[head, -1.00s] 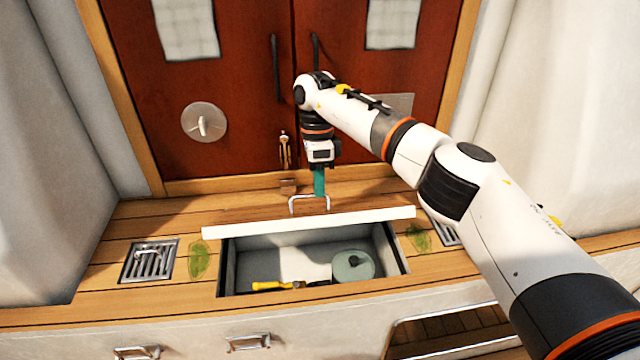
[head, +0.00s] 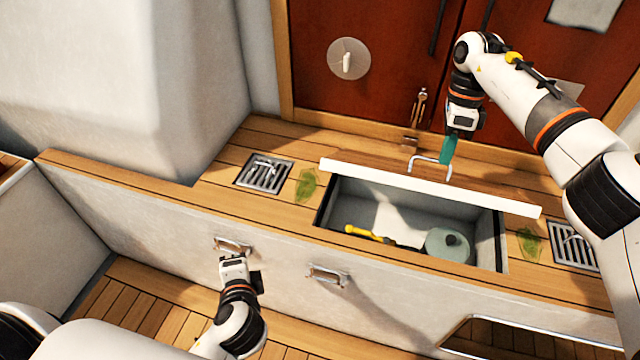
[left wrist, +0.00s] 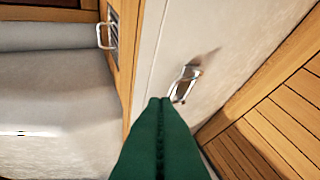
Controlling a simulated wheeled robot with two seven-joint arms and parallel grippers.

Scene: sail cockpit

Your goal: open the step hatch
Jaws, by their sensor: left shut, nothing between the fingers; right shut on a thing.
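The step hatch (head: 400,180) stands raised on the wooden step, its white edge towards me, with the open bin (head: 345,205) below it. My right gripper (head: 448,150), with teal fingers, is shut on the hatch's metal handle (head: 420,160). My left gripper (head: 233,258) is low in front of the white step face, close to a metal pull (head: 232,245). Its green fingers (left wrist: 160,104) are shut and empty in the left wrist view, with a metal pull (left wrist: 185,84) just beyond them. I cannot tell whether they touch it.
A yellow-handled tool (head: 368,233) and a round grey-green object (head: 447,244) lie in the bin. Drain grates (head: 264,174) flank it. A second pull (head: 327,275) is on the step face. Red doors (head: 385,50) stand behind. An opening (head: 520,338) is at lower right.

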